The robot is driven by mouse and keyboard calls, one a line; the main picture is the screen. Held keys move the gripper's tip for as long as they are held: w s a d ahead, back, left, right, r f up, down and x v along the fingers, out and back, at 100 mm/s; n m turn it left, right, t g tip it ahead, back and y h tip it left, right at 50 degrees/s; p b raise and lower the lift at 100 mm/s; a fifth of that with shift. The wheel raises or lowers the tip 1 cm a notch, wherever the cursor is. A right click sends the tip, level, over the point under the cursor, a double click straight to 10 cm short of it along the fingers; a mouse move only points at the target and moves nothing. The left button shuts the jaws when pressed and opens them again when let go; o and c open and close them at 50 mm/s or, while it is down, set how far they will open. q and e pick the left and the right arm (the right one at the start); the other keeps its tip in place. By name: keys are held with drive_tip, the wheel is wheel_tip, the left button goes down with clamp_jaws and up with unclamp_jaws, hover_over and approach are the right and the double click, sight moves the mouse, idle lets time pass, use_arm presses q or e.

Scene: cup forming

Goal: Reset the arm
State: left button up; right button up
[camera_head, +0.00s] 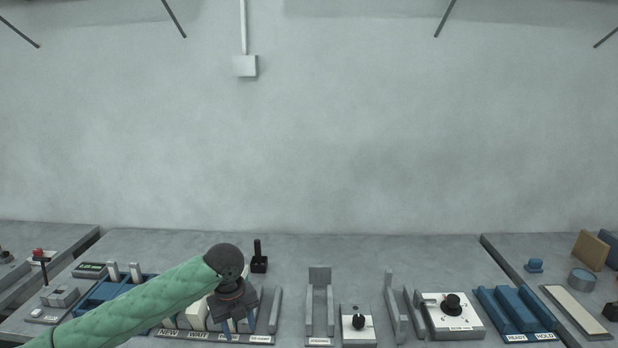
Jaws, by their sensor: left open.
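My left arm comes in from the lower left in a green padded sleeve, with a dark wrist joint at its end. My left gripper (238,326) points down at the front of the grey table (290,250). It is open, over the labelled tray (262,338) of pale pieces, and covers part of it. No held thing shows between its fingers, though the fingertips are small and partly unclear. My right gripper is not in view.
A black upright device (259,256) stands behind the gripper. To the right are a grey fixture (319,300), a white knob box (358,325), a larger dial box (450,314) and blue blocks (512,306). A blue rack (98,298) is partly behind my arm.

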use_arm(q)
drive_tip(key=s+d+f+n+t+h, duration=0.1)
drive_tip(key=s+d+f+n, duration=0.3)
drive_tip(key=f, duration=0.6)
drive_tip(key=s+d+f+n+h, duration=0.1)
drive_tip(key=s+f+n, duration=0.1)
drive_tip(key=f+n, duration=0.55)
drive_tip(key=s+d+f+n+t+h, duration=0.1)
drive_tip(key=s+d+f+n, duration=0.2)
drive_tip(key=f, duration=0.8)
drive_tip(key=s+a+f+n+y, duration=0.1)
drive_tip(key=s+f+n, duration=0.3)
drive_tip(key=s+f, duration=0.4)
drive_tip(key=s+a+f+n+y, duration=0.1)
drive_tip(key=s+a+f+n, duration=0.3)
drive_tip(key=s+f, duration=0.3)
drive_tip(key=s+a+f+n+g+y, duration=0.1)
drive_tip(key=s+a+f+n, duration=0.2)
drive_tip(key=s, duration=1.1)
wheel_tip(320, 180, down, 6)
drive_tip(key=shift+s+r+n, duration=0.2)
drive_tip(key=shift+n, duration=1.05)
drive_tip(key=shift+c, duration=1)
drive_tip(key=shift+w+d, duration=0.1)
drive_tip(key=shift+d, duration=0.05)
